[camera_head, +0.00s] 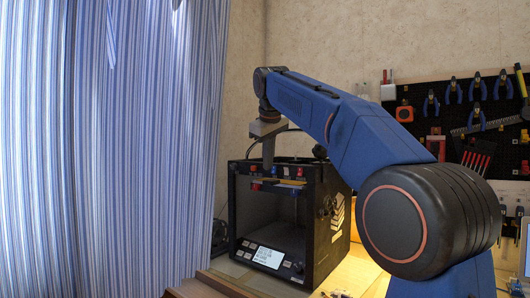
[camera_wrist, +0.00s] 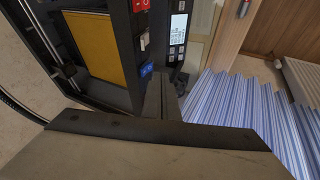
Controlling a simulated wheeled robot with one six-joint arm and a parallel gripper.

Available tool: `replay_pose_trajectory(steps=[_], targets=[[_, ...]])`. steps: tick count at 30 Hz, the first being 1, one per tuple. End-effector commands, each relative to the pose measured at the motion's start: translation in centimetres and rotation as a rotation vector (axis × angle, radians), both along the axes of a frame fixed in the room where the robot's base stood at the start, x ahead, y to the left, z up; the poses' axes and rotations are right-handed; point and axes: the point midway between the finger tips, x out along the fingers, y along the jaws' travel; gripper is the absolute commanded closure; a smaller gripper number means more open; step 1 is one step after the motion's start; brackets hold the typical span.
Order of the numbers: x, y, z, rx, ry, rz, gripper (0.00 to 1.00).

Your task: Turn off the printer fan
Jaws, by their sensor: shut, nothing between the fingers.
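The printer (camera_head: 335,215) is a black box with an open front, on the table in the head view. Its lit display (camera_head: 268,253) is at the lower front. Along the upper front edge are small red and blue parts. My gripper (camera_head: 268,172) is shut and empty, pointing down at the printer's upper front edge. In the wrist view its fingertips (camera_wrist: 162,82) are close beside the blue switch; I cannot tell whether they touch. Which switch is the fan's is not readable.
A blue striped curtain (camera_head: 110,140) hangs left of the printer. A pegboard (camera_head: 470,110) with several pliers and other tools is on the wall at right. A yellow plate (camera_wrist: 97,42) shows inside the printer. The wooden table edge (camera_head: 210,285) lies in front.

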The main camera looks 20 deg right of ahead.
Motion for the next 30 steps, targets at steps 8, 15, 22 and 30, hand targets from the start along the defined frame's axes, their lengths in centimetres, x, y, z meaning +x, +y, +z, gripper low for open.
replay_pose_trajectory(steps=[8, 15, 22, 30], targets=[[1.0, -1.4, -0.8, 0.001, 0.001, 0.0, 1.0], [1.0, -1.4, -0.8, 0.001, 0.001, 0.0, 1.0], [1.0, -1.4, -1.0, -0.029, -0.021, 0.001, 1.0], [1.1, -1.6, -1.8, -0.17, -0.117, 0.001, 1.0]])
